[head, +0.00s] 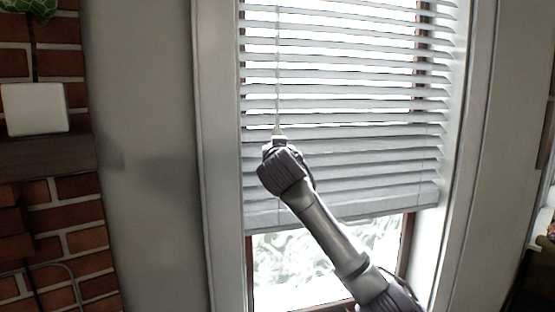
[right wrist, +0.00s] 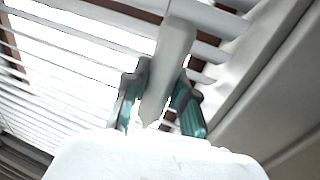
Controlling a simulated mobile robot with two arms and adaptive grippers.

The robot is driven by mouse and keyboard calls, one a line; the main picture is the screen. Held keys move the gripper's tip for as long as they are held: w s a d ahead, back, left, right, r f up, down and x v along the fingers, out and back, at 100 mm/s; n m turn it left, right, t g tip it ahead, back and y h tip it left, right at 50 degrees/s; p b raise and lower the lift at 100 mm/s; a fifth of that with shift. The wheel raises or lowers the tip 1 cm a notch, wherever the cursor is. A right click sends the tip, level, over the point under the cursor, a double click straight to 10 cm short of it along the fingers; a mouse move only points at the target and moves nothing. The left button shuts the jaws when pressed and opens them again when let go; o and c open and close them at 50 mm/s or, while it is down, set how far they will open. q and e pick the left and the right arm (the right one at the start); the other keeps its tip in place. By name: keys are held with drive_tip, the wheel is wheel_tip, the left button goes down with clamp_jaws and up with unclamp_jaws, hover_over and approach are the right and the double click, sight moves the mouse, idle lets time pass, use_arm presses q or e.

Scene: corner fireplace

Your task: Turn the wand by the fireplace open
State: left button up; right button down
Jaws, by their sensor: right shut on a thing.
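The window blind (head: 345,100) has white horizontal slats. Its upper slats show bright gaps, while the lower slats look closer together. The thin wand (head: 278,75) hangs upright in front of the blind near its left side. My right gripper (head: 277,143) is at the wand's lower end, in front of the slats. In the right wrist view, the teal-padded fingers of my right gripper (right wrist: 162,82) are on both sides of the pale wand (right wrist: 174,50), shut on it. My left gripper is not in view.
A white window frame (head: 220,150) surrounds the blind. Bare glass (head: 300,262) shows below it. A grey wall (head: 145,200) lies to the left, then the brick fireplace (head: 75,220) with a mantel (head: 50,157) and a white block (head: 35,108) on it.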

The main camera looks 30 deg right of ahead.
drive_tip(key=m+g+h, duration=0.2)
drive_tip(key=m+g+h+b, duration=0.1)
drive_tip(key=h, duration=0.1)
drive_tip(key=shift+w+a+f+m+g+h, duration=0.1)
drive_tip(key=shift+a+m+g+h, duration=0.05)
drive_tip(key=shift+m+g+h, duration=0.75)
drive_tip(key=shift+m+g, duration=0.2)
drive_tip(key=shift+g, duration=0.2)
drive_tip(key=shift+m+g+h, duration=0.9)
drive_tip(key=shift+m+g, duration=0.3)
drive_tip(key=shift+g, duration=0.8)
drive_tip(key=c, duration=0.9)
unclamp_jaws()
drive_tip(key=v, duration=1.2)
